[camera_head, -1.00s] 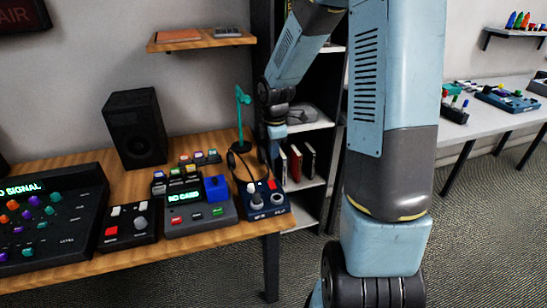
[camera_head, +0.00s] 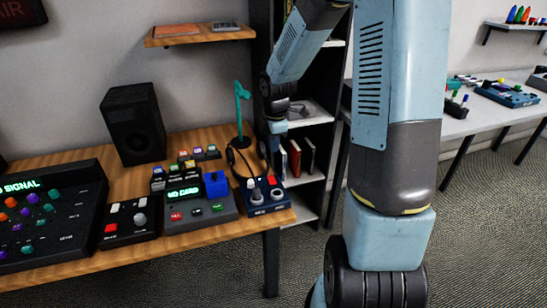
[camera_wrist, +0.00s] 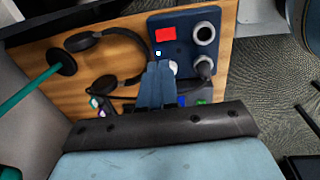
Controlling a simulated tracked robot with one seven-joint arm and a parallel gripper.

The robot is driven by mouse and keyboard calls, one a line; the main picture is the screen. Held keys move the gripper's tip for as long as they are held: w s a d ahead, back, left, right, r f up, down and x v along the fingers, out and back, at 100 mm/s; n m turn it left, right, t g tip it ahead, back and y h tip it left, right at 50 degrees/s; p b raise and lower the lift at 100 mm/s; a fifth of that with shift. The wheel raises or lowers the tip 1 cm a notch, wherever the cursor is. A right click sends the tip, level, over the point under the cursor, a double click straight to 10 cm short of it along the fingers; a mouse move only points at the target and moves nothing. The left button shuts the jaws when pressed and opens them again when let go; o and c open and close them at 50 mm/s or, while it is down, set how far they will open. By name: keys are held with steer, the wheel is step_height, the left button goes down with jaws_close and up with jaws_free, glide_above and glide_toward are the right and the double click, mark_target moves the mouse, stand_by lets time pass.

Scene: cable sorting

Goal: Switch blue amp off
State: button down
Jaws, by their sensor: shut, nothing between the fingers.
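The blue amp (camera_head: 264,199) is a dark blue box at the right end of the wooden desk. In the wrist view the blue amp (camera_wrist: 180,22) shows a red patch (camera_wrist: 165,35), a small white light (camera_wrist: 158,53) and two round knobs (camera_wrist: 205,33). A dark plug or stem stands at the lower knob. My gripper (camera_wrist: 158,68) is shut and empty, its fingertips at the amp's near-left edge in that view. I cannot tell whether they touch the amp. In the head view the fingertips are hard to make out.
Headphones (camera_wrist: 100,50) with a cable lie beside the amp, near a green stand (camera_head: 240,110). A card-reader box (camera_head: 205,209) with a blue block stands left of the amp. A speaker (camera_head: 133,122) and a mixer (camera_head: 45,215) stand farther left. A dark shelf unit is behind.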

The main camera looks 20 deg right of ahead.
glide_toward(273, 178)
steer(key=f, duration=0.2)
steer(key=w+f, duration=0.1)
steer(key=f, duration=0.2)
steer(key=shift+a, duration=0.15)
steer(key=shift+w+f, duration=0.15)
steer(key=shift+f, duration=0.95)
